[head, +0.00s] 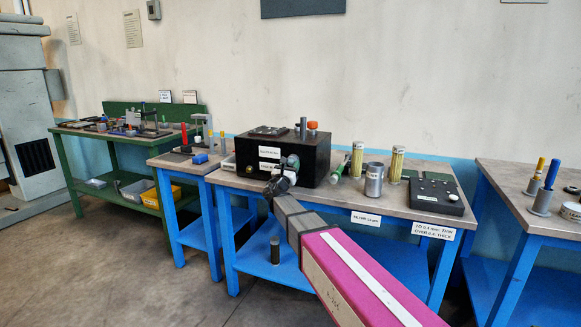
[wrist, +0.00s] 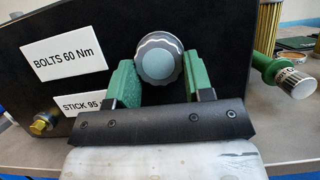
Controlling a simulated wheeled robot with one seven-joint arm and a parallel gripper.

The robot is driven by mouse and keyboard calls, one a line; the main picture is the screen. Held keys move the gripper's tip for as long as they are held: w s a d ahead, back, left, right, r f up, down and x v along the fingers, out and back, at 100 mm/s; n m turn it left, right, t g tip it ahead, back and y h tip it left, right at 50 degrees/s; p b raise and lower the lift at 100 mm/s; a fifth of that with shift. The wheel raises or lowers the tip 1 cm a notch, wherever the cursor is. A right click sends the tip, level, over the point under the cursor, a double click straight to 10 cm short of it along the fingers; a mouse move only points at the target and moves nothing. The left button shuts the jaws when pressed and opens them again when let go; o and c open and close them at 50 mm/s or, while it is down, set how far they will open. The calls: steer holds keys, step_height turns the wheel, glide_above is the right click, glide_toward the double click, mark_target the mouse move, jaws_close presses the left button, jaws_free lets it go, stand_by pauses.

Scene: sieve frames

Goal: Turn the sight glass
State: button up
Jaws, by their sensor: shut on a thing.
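The sight glass (wrist: 157,61) shows in the wrist view as a round grey cap with a scalloped rim, on the front of the black box (wrist: 210,30). My gripper (wrist: 157,75) is shut on it, with one green finger on each side. The fingers partly hide its sides. In the head view my gripper (head: 287,168) is at the front of the black box (head: 318,152), and my arm hides part of that front.
To the right on the blue-legged bench are a green-handled tool (head: 340,171), a grey cylinder (head: 374,180), yellow filter cartridges (head: 396,165) and a dark tray (head: 437,196). A yellow bolt (wrist: 41,123) sticks out low on the box's left. Labels are on its front.

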steer(key=shift+m+h, duration=0.3)
steer(key=shift+m, duration=0.2)
steer(key=m+h, duration=0.1)
steer(key=m, duration=0.1)
steer(key=m+g+h, duration=0.1)
steer(key=m, duration=0.1)
steer(key=shift+w+a+g, duration=0.1)
steer(key=shift+a+g, duration=0.1)
steer(key=shift+g, duration=0.1)
steer(key=m, duration=0.2)
steer(key=m+g+h, duration=0.1)
steer(key=m, duration=0.2)
steer(key=shift+a+r+g+h, duration=0.1)
steer(key=shift+a+g+h, duration=0.05)
steer(key=shift+g+h, duration=0.15)
steer(key=m+g, duration=0.1)
steer(key=m, duration=0.2)
steer(key=m+g+h, duration=0.1)
steer(key=m, duration=0.1)
steer(key=shift+a+r+m+g, duration=0.2)
steer(key=shift+m+g, duration=0.1)
steer(key=shift+m, duration=0.1)
steer(key=shift+r+m+g, duration=0.1)
steer(key=shift+m+g, duration=0.5)
steer(key=shift+m, duration=1.3)
steer(key=o, duration=0.9)
steer(key=shift+o, duration=0.2)
